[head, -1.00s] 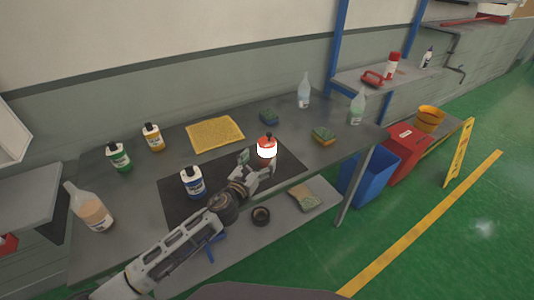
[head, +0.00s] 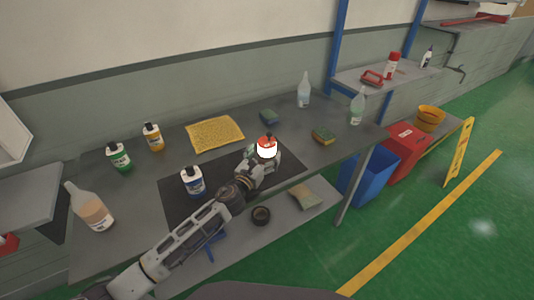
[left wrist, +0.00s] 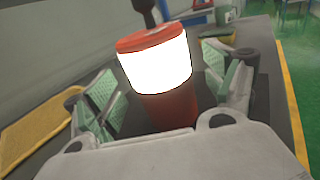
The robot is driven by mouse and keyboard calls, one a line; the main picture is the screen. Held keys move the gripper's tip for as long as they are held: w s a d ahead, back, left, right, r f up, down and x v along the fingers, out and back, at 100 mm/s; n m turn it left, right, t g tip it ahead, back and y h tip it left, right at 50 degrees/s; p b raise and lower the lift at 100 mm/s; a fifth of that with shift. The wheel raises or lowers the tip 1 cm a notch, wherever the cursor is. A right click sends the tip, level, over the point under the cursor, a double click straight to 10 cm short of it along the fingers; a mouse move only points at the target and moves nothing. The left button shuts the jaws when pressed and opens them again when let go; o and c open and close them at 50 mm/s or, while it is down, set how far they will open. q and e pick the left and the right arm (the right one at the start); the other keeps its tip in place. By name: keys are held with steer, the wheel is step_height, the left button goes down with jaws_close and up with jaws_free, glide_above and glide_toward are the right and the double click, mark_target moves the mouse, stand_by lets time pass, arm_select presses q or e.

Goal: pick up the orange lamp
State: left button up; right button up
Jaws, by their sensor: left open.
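The orange lamp (head: 267,147) stands upright on the dark mat (head: 180,206) on the grey table, with a glowing white band and an orange-red top. My left gripper (head: 262,157) is open around its lower part. In the left wrist view the lamp (left wrist: 157,65) stands between the two green-padded fingers of the left gripper (left wrist: 172,92), with some space visible at the sides. The lamp's base is partly hidden by the gripper. My right gripper is not in view.
A blue-labelled bottle (head: 193,181) stands beside my left arm. A yellow cloth (head: 215,134) lies behind. A lower shelf (head: 285,214) holds a black ring (head: 261,215).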

arm_select(q)
steer(key=shift+x, duration=0.85)
steer(key=shift+w+d, duration=0.2)
steer(key=shift+w, duration=0.35)
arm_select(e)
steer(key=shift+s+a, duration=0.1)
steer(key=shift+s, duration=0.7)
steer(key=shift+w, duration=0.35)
arm_select(q)
steer(key=shift+c, duration=0.6)
steer(key=c, duration=1.3)
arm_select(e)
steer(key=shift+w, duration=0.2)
arm_select(q)
steer(key=shift+r, duration=0.1)
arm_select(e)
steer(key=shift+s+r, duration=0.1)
